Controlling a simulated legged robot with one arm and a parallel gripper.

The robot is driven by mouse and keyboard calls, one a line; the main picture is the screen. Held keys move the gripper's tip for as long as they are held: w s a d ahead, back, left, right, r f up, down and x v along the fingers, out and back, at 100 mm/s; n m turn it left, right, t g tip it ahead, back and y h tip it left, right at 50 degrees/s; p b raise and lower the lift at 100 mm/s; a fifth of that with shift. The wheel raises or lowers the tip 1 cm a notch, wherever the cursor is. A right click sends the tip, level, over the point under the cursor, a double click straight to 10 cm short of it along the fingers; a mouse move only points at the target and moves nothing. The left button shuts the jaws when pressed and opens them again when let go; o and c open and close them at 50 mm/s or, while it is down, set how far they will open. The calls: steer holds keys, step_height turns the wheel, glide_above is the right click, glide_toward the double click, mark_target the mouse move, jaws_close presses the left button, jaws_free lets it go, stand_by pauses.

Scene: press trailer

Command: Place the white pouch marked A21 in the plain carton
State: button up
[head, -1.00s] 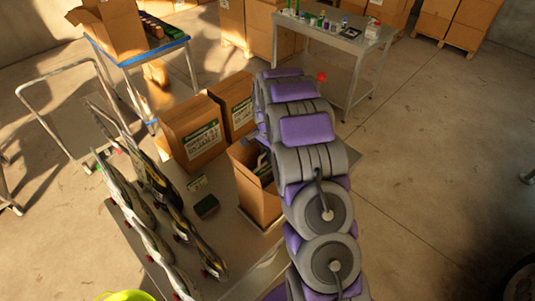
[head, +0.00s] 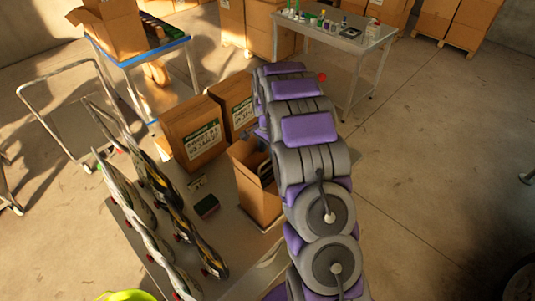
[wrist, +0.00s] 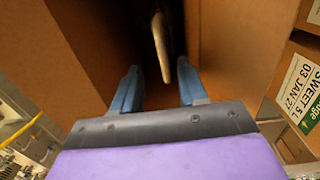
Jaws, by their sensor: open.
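The plain carton (head: 258,200) stands open on the bench, with no label showing on its visible sides. My gripper (wrist: 157,85) is open inside brown cardboard walls in the wrist view. Its two blue fingers are apart with nothing between their tips. A pale, narrow thing (wrist: 161,45) stands edge-on just beyond the fingers, apart from them. It may be the white pouch, but no A21 mark is readable. In the head view my arm hides most of the gripper at the carton's mouth.
Two labelled closed cartons (head: 198,135) stand behind the open one. A row of upright pouches (head: 165,200) fills the bench's left side. A table with small items (head: 335,35) stands behind. Floor at right is clear.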

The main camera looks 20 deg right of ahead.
step_height(320, 180, up, 10)
steer(key=b, duration=0.2)
steer(key=s+a+r+n, duration=0.4)
steer(key=s+a+r, duration=0.25)
steer(key=s, duration=0.35)
steer(key=s+a+n, duration=0.3)
steer(key=s, duration=0.7)
steer(key=s+a+n+g, duration=0.1)
steer(key=s+a+n, duration=0.1)
steer(key=s, duration=0.9)
steer(key=s+a+n, duration=0.3)
steer(key=s+n, duration=0.2)
steer(key=s, duration=0.6)
steer(key=shift+a+r, duration=0.2)
steer(key=shift+a, duration=0.1)
step_height(320, 180, down, 19)
steer(key=b, duration=1.8)
